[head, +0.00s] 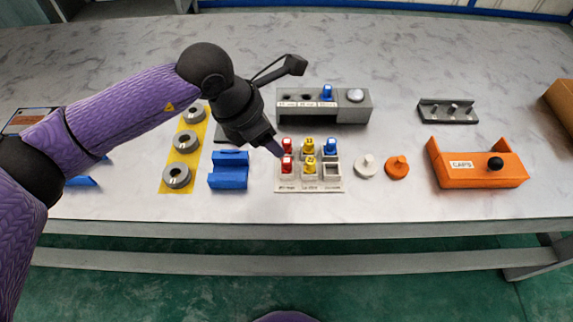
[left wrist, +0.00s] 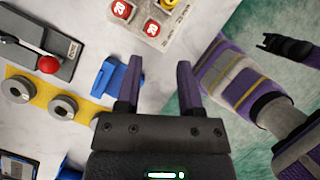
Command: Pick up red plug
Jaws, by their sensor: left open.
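Two red plugs stand in the left column of a small light holder (head: 309,187), a far one (head: 287,146) and a near one (head: 287,165). In the left wrist view their red tops show at the upper edge, one (left wrist: 122,9) left of the other (left wrist: 152,28). My left gripper (head: 277,150) is open, with its tips just left of the red plugs in the head view. In the left wrist view nothing is between its fingers (left wrist: 160,82). A black gripper-like part (left wrist: 286,47) at the upper right may be my right gripper; its jaws are unclear.
Yellow plugs (head: 309,163) and a blue plug (head: 330,146) share the holder; its near right compartment is empty. A grey box (head: 350,112) stands behind, a blue block (head: 228,172) to the left. White (head: 366,166) and orange caps (head: 397,167) and an orange bin (head: 476,177) are right.

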